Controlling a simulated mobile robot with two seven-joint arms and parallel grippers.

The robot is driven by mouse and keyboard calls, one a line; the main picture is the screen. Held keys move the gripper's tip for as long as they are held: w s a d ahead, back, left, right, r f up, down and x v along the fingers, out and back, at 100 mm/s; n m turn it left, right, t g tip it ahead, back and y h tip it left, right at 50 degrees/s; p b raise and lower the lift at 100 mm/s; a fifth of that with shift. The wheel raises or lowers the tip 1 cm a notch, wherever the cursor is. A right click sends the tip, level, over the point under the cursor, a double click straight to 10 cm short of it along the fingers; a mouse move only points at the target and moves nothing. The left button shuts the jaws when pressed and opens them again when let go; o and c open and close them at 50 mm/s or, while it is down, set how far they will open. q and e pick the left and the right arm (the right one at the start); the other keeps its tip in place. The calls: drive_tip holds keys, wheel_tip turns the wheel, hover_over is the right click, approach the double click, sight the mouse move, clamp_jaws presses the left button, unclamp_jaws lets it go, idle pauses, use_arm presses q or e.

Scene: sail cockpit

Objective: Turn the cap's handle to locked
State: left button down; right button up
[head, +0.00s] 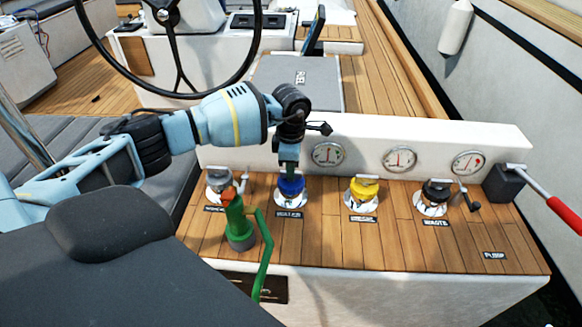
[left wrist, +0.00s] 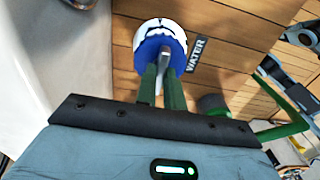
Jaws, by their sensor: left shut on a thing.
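The blue cap (head: 291,188) sits in a round chrome fitting on the wooden deck top, second from the left in a row of caps. It also shows in the left wrist view (left wrist: 150,55), with a label reading WATER beside it. A grey metal handle (left wrist: 163,60) stands across its top. My left gripper (head: 289,169) points straight down over the blue cap. Its green fingers (left wrist: 163,75) are shut on the handle. The fingers hide part of the handle, so its exact turn is hard to tell. My right gripper is out of view.
A green crank-like tool (head: 240,228) stands just front-left of the blue cap. A grey cap (head: 220,181), a yellow cap (head: 363,188) and a black cap (head: 435,190) share the row. A white gauge panel (head: 365,140) rises behind. A red-handled lever (head: 563,214) is at right.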

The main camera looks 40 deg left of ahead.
use_arm(q)
drive_tip(key=c, duration=1.5)
unclamp_jaws()
drive_tip(key=shift+r, duration=0.15)
wheel_tip(320, 180, up, 8)
drive_tip(key=shift+f, duration=0.2)
drive_tip(key=shift+s+f, duration=0.1)
